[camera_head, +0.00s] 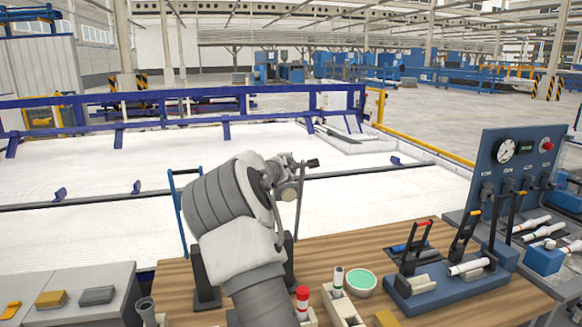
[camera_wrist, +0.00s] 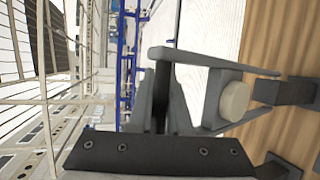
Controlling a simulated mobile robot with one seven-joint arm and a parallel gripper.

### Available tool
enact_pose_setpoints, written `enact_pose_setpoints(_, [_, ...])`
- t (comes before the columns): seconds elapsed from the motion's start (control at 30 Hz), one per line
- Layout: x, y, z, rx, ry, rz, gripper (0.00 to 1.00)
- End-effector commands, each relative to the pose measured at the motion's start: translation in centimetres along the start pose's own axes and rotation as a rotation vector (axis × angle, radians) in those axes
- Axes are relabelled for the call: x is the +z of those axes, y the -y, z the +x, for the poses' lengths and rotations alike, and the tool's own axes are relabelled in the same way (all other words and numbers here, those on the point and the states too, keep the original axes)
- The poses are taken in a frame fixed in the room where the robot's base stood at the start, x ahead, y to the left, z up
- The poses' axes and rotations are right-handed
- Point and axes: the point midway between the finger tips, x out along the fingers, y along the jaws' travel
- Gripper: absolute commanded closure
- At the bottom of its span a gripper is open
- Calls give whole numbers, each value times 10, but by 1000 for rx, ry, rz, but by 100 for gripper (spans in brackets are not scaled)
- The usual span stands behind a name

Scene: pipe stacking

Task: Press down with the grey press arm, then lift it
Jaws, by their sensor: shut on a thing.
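The grey press arm (camera_head: 299,205) rises as a thin bar from a dark post in the head view, with its top at my gripper. In the wrist view its grey bars (camera_wrist: 212,60) run from my fingers toward a dark post at the right. My gripper (camera_head: 292,180) is shut on the far end of the press arm, high above the wooden bench. In the wrist view the dark fingers (camera_wrist: 163,98) close around that end. My wrist hides part of the press in the head view.
A blue-handled bar (camera_head: 178,200) stands on a second dark post (camera_head: 206,280) to the left. A teal-topped cup (camera_head: 361,281), a red-capped pipe (camera_head: 302,298) and a toggle-clamp fixture (camera_head: 440,285) occupy the bench at right. A gauge panel (camera_head: 515,160) stands beyond.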

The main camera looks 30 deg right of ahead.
Motion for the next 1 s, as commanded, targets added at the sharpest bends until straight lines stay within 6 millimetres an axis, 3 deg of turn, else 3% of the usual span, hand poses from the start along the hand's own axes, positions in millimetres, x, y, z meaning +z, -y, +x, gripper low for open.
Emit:
enact_pose_setpoints(0.03, [-4, 17, 3, -29, 0, -7, 100])
enact_pose_setpoints(0.5, [-4, 17, 3, -29, 0, -6, 100])
enact_pose_setpoints(0.53, [-4, 17, 3, -29, 0, -6, 78])
enact_pose_setpoints(0.67, [-4, 16, 3, -28, 0, -6, 54])
enact_pose_setpoints(1.0, [-2, 11, 2, -19, 1, -4, 53])
